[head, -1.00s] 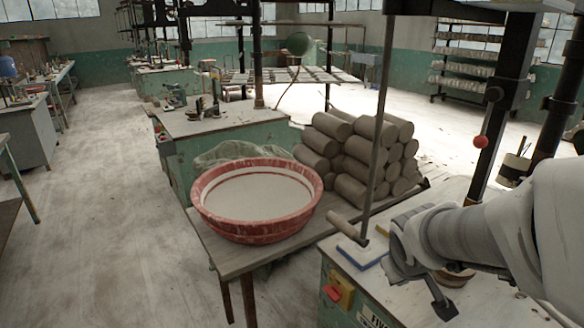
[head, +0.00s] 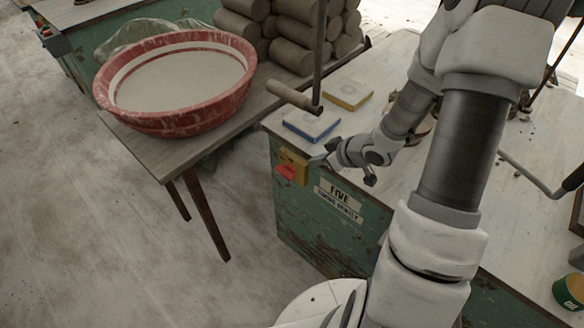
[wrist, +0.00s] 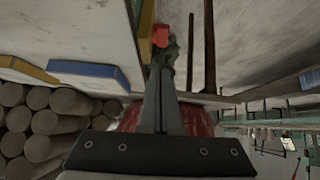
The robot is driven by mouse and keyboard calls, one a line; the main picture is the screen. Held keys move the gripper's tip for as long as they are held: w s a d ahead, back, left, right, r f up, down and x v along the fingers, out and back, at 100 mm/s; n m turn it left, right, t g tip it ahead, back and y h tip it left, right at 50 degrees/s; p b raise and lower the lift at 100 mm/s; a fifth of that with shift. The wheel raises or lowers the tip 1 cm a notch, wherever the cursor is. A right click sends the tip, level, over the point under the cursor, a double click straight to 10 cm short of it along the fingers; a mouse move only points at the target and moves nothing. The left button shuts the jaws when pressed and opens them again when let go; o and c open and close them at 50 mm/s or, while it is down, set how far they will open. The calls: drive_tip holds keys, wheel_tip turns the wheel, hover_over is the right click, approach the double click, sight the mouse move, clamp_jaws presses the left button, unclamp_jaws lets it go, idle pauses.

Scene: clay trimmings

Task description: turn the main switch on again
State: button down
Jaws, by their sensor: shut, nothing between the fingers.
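The main switch (head: 292,166) is a yellow box with a red part (head: 286,172) sticking out. It sits on the front face of the green bench, near its top left corner, above and left of the "FIVE" label. My gripper (head: 316,159) is shut and empty, just right of the box at about its upper edge. In the wrist view my closed fingers (wrist: 161,74) point toward the red part (wrist: 160,35), and the yellow box (wrist: 147,18) shows beside it. I cannot tell whether the fingertips touch the switch. The inner side of the red part is unclear.
A blue-edged tile (head: 311,124) and a yellow-edged tile (head: 347,94) lie on the bench top near my gripper. A rod with a wooden handle (head: 294,97) hangs above them. A red basin (head: 178,125) and clay rolls stand on the left table. Floor before the switch is clear.

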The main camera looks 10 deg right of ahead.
drive_tip(key=shift+w+a+f+y, duration=0.15)
drive_tip(key=shift+a+f+y, duration=0.25)
drive_tip(key=shift+f, duration=0.1)
drive_tip(key=b, duration=0.4)
hover_over(287, 176)
drive_tip(key=s+d, duration=0.1)
drive_tip(key=s, duration=0.1)
wheel_tip(287, 176, down, 8)
drive_tip(key=shift+s+d+f+b, duration=0.15)
drive_tip(key=shift+f+b, duration=0.15)
drive_tip(key=shift+f, duration=0.5)
drive_tip(key=shift+d+f+b, duration=0.15)
drive_tip(key=shift+f+b, duration=0.15)
drive_tip(key=shift+f, duration=0.45)
